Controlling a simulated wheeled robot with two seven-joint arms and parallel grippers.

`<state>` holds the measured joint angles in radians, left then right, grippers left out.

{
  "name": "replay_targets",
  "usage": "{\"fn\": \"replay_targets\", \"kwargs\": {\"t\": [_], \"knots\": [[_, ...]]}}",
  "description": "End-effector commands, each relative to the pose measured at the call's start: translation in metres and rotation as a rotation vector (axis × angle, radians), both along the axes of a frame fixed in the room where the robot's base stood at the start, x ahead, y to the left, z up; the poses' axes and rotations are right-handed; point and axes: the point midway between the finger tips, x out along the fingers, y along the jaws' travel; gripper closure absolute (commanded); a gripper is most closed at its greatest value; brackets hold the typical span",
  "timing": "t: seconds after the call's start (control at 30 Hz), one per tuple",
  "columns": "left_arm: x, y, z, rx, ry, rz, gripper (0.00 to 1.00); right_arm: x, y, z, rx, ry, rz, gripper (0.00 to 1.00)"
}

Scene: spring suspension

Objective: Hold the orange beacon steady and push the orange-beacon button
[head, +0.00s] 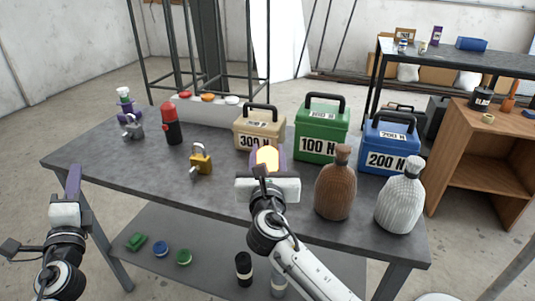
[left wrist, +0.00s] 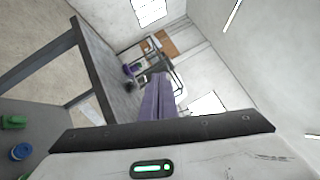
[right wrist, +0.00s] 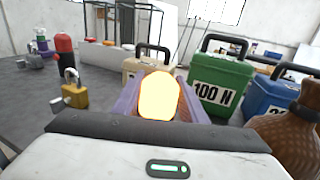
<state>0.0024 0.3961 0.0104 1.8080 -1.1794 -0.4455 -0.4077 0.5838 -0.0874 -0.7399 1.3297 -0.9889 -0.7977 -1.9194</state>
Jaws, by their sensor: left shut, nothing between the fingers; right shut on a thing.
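The orange beacon (head: 267,158) glows between the purple fingers of my right gripper (head: 266,165), which is shut on it. The beacon shows bright orange-yellow in the right wrist view (right wrist: 159,96); its lower part is hidden. The orange button (head: 208,97) sits on a white panel (head: 210,110) at the back of the table, between a red button (head: 185,94) and a white button (head: 232,100). My left gripper (head: 73,180) is shut and empty, off the table's left end and far from the buttons. Its closed fingers also show in the left wrist view (left wrist: 158,95).
On the table (head: 125,166) stand a padlock (head: 201,160), a red-and-black cylinder (head: 171,125), tan (head: 258,140), green (head: 318,145) and blue (head: 388,158) weights, and brown (head: 335,185) and white (head: 399,196) bottles. A metal frame rises behind the panel. The table's left front is clear.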

Motion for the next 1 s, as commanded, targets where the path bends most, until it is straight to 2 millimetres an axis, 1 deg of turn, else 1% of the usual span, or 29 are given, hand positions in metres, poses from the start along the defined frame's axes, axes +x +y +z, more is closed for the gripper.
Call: {"fn": "replay_targets", "kwargs": {"t": [0.03, 0.13, 0.2, 0.27, 0.3, 0.37, 0.4, 0.47, 0.5, 0.57, 0.6, 0.67, 0.7, 0.77, 0.8, 0.87, 0.9, 1.0], "knots": [[-0.004, 0.01, 0.01, 0.117, 0.02, 0.064, 1.0, 0.0, 0.0, -0.001, 0.0, 0.001, 0.0, 0.88], [-0.013, 0.025, 0.025, 0.35, 0.077, 0.197, 1.0, 0.0, 0.0, -0.001, 0.0, 0.001, 0.0, 0.88], [-0.017, 0.028, 0.031, 0.497, 0.126, 0.283, 1.0, 0.0, 0.0, -0.001, 0.0, 0.001, 0.0, 0.88], [-0.018, 0.023, 0.03, 0.62, 0.176, 0.351, 1.0, 0.0, 0.0, -0.001, 0.0, 0.001, 0.0, 0.88], [-0.016, 0.011, 0.025, 0.703, 0.214, 0.387, 1.0, 0.0, 0.0, -0.001, 0.0, 0.001, 0.0, 0.88], [-0.011, -0.013, 0.012, 0.78, 0.253, 0.407, 1.0, 0.0, 0.0, -0.001, 0.0, 0.001, 0.0, 0.88], [-0.008, -0.029, 0.004, 0.808, 0.267, 0.406, 1.0, 0.0, 0.0, -0.001, 0.0, 0.001, 0.0, 0.88], [-0.005, -0.053, -0.007, 0.845, 0.281, 0.396, 1.0, 0.0, 0.0, -0.001, 0.0, 0.001, 0.0, 0.88], [-0.002, -0.071, -0.015, 0.866, 0.287, 0.386, 1.0, 0.0, 0.0, -0.001, 0.0, 0.001, 0.0, 0.88], [0.0, -0.099, -0.026, 0.896, 0.29, 0.369, 1.0, 0.0, 0.0, -0.001, 0.0, 0.001, 0.0, 0.88], [0.001, -0.118, -0.033, 0.915, 0.29, 0.355, 1.0, 0.0, 0.0, -0.001, 0.0, 0.001, 0.0, 0.88], [0.0, -0.147, -0.041, 0.946, 0.284, 0.337, 1.0, 0.0, 0.0, -0.001, 0.0, 0.001, 0.0, 0.88], [-0.001, -0.166, -0.046, 0.968, 0.278, 0.325, 1.0, 0.0, 0.0, -0.001, 0.0, 0.001, 0.0, 0.88], [-0.004, -0.195, -0.052, 1.002, 0.264, 0.309, 1.0, 0.0, 0.0, -0.001, 0.0, 0.001, 0.0, 0.88], [-0.007, -0.215, -0.056, 1.023, 0.253, 0.297, 1.0, 0.0, 0.0, -0.001, 0.0, 0.001, 0.0, 0.88], [-0.012, -0.244, -0.06, 1.058, 0.23, 0.282, 1.0, 0.0, 0.0, -0.001, 0.0, 0.001, -0.001, 0.88], [-0.017, -0.262, -0.062, 1.08, 0.211, 0.273, 1.0, 0.0, 0.0, -0.001, 0.0, 0.001, -0.001, 0.88], [-0.03, -0.305, -0.065, 1.132, 0.164, 0.254, 1.0, 0.0, 0.0, -0.001, 0.0, 0.001, -0.001, 0.88]]}}
